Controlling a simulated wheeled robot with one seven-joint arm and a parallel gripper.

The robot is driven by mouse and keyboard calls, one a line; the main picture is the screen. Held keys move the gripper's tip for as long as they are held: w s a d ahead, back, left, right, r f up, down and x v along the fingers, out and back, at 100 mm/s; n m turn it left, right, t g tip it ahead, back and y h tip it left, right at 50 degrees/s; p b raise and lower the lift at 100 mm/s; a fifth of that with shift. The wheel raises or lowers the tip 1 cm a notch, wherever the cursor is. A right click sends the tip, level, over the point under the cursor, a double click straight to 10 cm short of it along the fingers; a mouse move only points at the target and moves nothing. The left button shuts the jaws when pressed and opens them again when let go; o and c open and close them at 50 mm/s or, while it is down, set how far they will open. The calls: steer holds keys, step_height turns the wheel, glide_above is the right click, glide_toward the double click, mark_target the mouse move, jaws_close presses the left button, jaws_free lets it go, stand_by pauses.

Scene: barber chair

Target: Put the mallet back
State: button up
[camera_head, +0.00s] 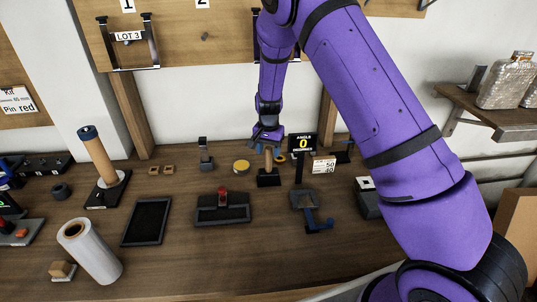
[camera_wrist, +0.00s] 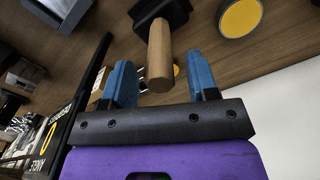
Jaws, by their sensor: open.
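The mallet stands on the workbench with its black head (camera_head: 268,179) down and its light wooden handle (camera_head: 268,158) pointing up. In the wrist view, the handle (camera_wrist: 159,55) points toward my gripper and the black head (camera_wrist: 162,11) is beyond it. My gripper (camera_head: 266,145) is open and empty just above the mallet. In the wrist view, the blue fingers of my gripper (camera_wrist: 163,68) lie on either side of the handle's end, with gaps on both sides. I cannot tell how deep the handle sits between them.
A yellow-topped disc (camera_head: 241,167) is left of the mallet. A black block with a red knob (camera_head: 222,206) stands in front. A tall roll (camera_head: 97,154) stands left.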

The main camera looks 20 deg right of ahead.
step_height(320, 180, up, 10)
steer(key=shift+r, duration=0.15)
steer(key=s+d+r+n+t+y, duration=0.1)
steer(key=s+d+r+n, duration=0.1)
steer(key=s+r, duration=0.75)
steer(key=s+d+r+n+t, duration=0.1)
steer(key=s+d+r, duration=0.1)
steer(key=s+r, duration=0.75)
steer(key=s+d+r+n+t, duration=0.1)
steer(key=s+r+n, duration=0.1)
steer(key=s, duration=0.8)
steer(key=s+d+r+n+t+h, duration=0.1)
steer(key=s+r, duration=0.4)
steer(key=s, duration=0.6)
steer(key=shift+d+n+t, duration=0.45)
steer(key=shift+n+t, duration=0.15)
steer(key=shift+n, duration=0.2)
